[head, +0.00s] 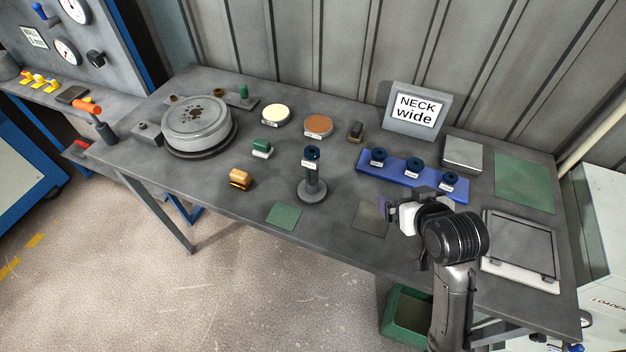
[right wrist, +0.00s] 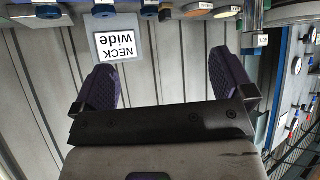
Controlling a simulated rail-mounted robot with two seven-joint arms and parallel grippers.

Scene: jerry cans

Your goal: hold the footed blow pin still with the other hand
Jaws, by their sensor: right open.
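The footed blow pin (head: 312,178) stands upright on its round grey foot near the front middle of the table. It has a dark blue collar and a white label at the top. My left gripper is not in view.
A blue rack (head: 400,181) with three dark collared pieces stands right of the pin. A "NECK wide" sign (head: 415,110) stands behind it. A tan-and-orange block (head: 240,179) is left of the pin, and a green mat (head: 284,216) lies flat in front.

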